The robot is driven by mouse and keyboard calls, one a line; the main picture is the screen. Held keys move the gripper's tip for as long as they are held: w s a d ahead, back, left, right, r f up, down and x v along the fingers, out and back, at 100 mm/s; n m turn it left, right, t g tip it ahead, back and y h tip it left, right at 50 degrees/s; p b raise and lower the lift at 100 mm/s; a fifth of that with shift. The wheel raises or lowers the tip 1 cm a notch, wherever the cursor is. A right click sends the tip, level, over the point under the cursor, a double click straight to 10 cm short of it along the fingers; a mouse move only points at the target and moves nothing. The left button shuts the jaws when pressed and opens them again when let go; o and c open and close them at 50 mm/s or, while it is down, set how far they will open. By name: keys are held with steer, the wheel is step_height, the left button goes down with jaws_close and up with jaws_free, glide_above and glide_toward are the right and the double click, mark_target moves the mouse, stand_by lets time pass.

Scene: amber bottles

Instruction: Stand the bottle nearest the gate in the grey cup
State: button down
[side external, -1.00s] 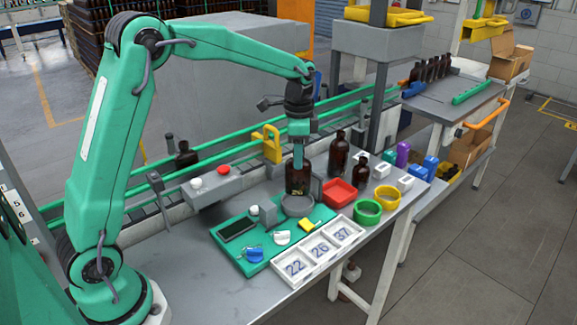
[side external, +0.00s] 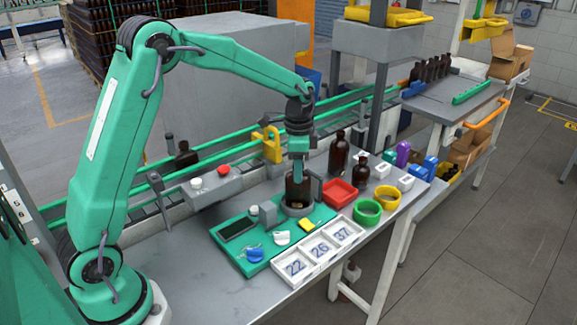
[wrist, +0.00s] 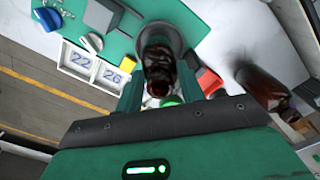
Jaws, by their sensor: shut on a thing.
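My gripper (side external: 298,170) points down and is shut on a dark amber bottle (side external: 298,189), held upright. In the side view the bottle's lower end is at the grey cup (side external: 299,210), with the cup's rim around it; whether it touches the cup's floor is hidden. In the wrist view the bottle (wrist: 158,68) sits between the fingers, and the round grey cup (wrist: 176,32) shows behind its lower end. The yellow gate (side external: 268,144) stands on the conveyor edge behind. Two other amber bottles, a taller one (side external: 338,156) and a shorter one (side external: 360,171), stand to the right.
A red tray (side external: 341,193) and green (side external: 367,212) and yellow (side external: 387,198) rings lie right of the cup. A green board (side external: 250,262) with small items and a white numbered tray (side external: 318,250) lie in front. A grey block (side external: 268,213) stands close left of the cup.

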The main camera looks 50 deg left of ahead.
steer(key=c, duration=0.9)
jaws_free()
step_height(320, 180, up, 12)
steer(key=shift+r, duration=0.15)
steer(key=shift+s, duration=0.1)
